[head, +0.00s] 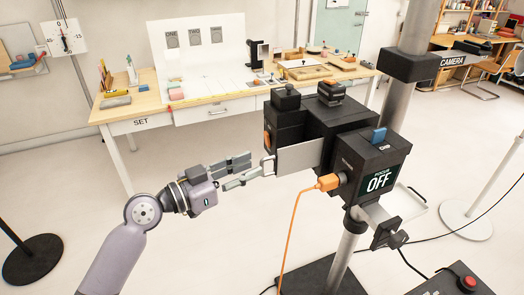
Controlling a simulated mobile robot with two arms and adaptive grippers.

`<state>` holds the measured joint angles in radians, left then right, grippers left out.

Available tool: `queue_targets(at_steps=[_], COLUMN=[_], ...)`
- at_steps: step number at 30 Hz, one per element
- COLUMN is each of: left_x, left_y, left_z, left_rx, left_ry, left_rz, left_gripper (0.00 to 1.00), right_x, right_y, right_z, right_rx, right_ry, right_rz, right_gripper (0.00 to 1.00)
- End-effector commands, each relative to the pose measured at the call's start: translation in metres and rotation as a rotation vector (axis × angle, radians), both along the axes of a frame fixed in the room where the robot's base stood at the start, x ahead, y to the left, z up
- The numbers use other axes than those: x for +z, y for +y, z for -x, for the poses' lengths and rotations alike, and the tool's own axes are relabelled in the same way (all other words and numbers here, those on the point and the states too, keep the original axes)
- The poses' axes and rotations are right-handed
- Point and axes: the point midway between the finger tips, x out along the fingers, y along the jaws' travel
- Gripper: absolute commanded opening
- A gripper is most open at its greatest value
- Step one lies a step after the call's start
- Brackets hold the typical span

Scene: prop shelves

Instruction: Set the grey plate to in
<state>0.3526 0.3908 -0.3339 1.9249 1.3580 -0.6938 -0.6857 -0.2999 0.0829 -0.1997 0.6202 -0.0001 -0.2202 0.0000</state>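The grey plate (301,158) is a flat panel that sticks out from the left side of the black camera body (376,158). A small pale tab (268,166) shows at its left end. How far the plate reaches into the body is hidden. My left gripper (256,165) comes in from the left, with its fingers apart and pointing right at the tab. The fingertips are very close to the tab; I cannot tell whether they touch it. Nothing shows held between them. My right gripper is not in view.
An orange plug (329,182) with a hanging cable sits in the camera's front, below the plate. The box reads OFF (379,181). A grey column (345,258) carries the camera. A prop table (158,113) stands behind.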

Motion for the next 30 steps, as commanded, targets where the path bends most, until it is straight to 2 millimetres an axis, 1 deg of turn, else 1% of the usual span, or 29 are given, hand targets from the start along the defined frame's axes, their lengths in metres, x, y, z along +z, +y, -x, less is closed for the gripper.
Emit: queue_targets(at_steps=[1, 3, 9, 13, 20, 30], left_x=[0.005, 0.004, 0.001, 0.0, -0.001, 0.0], left_y=[-0.009, -0.019, -0.034, -0.038, -0.038, -0.037], left_z=[-0.006, -0.012, -0.023, -0.025, -0.025, -0.026], left_rx=[0.0, -0.001, 0.001, 0.001, 0.001, 0.002], left_ry=[0.001, 0.001, 0.001, 0.0, -0.001, -0.001], left_rz=[0.003, 0.002, 0.001, -0.001, -0.001, -0.001], left_gripper=[0.28, 0.28, 0.28, 0.28, 0.27, 0.04], right_x=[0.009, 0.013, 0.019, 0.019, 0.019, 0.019], right_y=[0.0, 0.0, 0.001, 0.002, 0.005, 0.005], right_z=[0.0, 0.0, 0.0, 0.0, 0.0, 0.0], right_rx=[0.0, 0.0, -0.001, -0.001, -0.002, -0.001], right_ry=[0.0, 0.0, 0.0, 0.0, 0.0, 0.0], right_rz=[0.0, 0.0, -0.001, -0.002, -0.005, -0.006], right_gripper=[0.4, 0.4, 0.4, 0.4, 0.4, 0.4])
